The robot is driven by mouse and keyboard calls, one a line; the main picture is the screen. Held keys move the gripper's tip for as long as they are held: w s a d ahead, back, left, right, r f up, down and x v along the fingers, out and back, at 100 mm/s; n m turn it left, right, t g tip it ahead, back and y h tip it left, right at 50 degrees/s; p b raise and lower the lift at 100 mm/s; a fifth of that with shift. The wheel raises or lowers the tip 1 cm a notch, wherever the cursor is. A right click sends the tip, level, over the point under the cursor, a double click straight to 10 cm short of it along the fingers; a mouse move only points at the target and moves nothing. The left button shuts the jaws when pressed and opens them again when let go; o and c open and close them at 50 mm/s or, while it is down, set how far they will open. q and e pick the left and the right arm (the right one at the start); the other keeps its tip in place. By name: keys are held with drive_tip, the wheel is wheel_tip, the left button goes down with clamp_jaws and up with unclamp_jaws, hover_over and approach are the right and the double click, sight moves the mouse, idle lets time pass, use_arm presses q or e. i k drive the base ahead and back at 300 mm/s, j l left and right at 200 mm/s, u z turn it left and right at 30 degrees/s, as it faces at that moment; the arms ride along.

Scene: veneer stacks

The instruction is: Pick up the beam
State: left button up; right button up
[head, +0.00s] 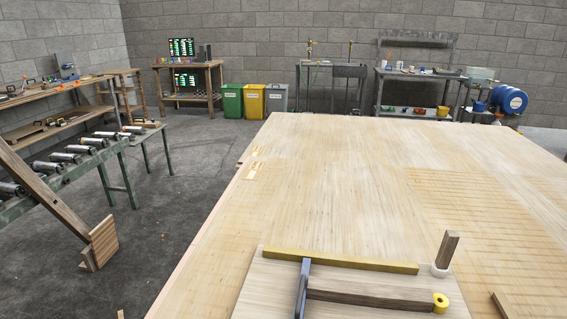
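Several pieces could be the beam, and I cannot tell which is meant. A long yellow-brown bar (345,262) lies across the back of a pale board (272,275) on the large wooden stack. A dark brown bar (365,299) lies in front of it, with a yellow ring (440,303) at its right end. A blue-grey strip (302,290) stands at its left end, running toward the bottom edge. A short brown post (446,250) stands upright, slightly tilted, in a white ring (439,270). Neither of my grippers shows.
The large veneer stack (330,165) fills the middle and right; its top is mostly clear. A brown piece (500,305) shows at bottom right. At left are a slanted plank (45,195), a roller conveyor (72,170) and a workbench (60,105). Bins (251,102) stand behind.

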sight(360, 293)
drive_tip(key=k+l+u, duration=0.2)
drive_tip(key=l+u, duration=0.15)
drive_tip(key=k+l+u, duration=0.35)
drive_tip(key=i+u, duration=0.25)
drive_tip(key=i, duration=0.15)
